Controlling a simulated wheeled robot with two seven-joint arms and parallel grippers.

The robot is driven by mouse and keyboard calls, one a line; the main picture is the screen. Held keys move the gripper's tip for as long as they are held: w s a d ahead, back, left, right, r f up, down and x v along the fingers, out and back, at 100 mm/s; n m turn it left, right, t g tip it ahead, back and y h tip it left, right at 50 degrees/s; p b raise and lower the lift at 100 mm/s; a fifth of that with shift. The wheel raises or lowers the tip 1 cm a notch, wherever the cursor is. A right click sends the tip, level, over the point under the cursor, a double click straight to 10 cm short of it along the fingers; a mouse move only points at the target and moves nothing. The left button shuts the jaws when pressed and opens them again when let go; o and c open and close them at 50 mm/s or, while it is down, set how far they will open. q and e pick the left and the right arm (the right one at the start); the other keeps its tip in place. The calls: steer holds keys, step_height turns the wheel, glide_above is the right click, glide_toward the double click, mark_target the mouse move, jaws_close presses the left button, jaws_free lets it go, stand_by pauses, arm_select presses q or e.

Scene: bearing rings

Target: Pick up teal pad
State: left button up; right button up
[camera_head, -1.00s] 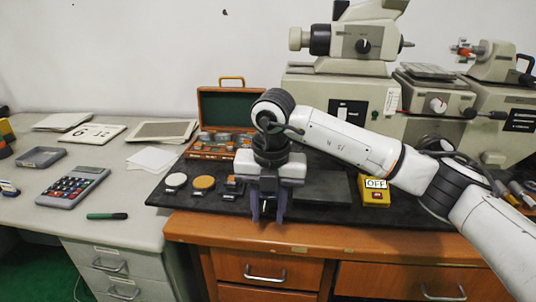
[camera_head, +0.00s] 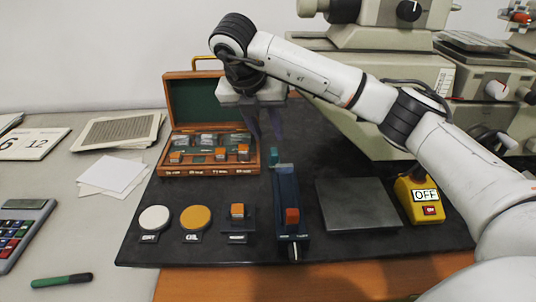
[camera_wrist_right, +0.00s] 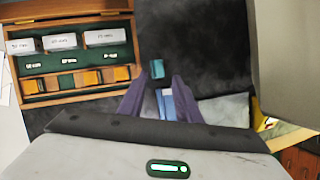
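The teal pad (camera_head: 274,158) is a small block at the far end of a dark blue fixture (camera_head: 287,190) on the black mat. It also shows in the right wrist view (camera_wrist_right: 157,69), just beyond the gap between my fingers. My right gripper (camera_head: 264,124) points down above and behind the pad in the head view. Its two purple fingers are apart and empty in the right wrist view (camera_wrist_right: 160,97). They do not appear to touch the pad. My left gripper is not in view.
A wooden case (camera_head: 210,155) with several blocks stands open on the left. White (camera_head: 154,218) and orange (camera_head: 196,218) discs and an orange-topped block (camera_head: 238,212) lie in front. A grey plate (camera_head: 357,204) and a yellow OFF box (camera_head: 421,200) stand right. A large machine fills the back.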

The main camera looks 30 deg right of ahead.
mark_target(273, 151)
steer(key=shift+p+x, duration=0.3)
steer(key=shift+x, duration=3.35)
steer(key=shift+a, duration=0.15)
jaws_close()
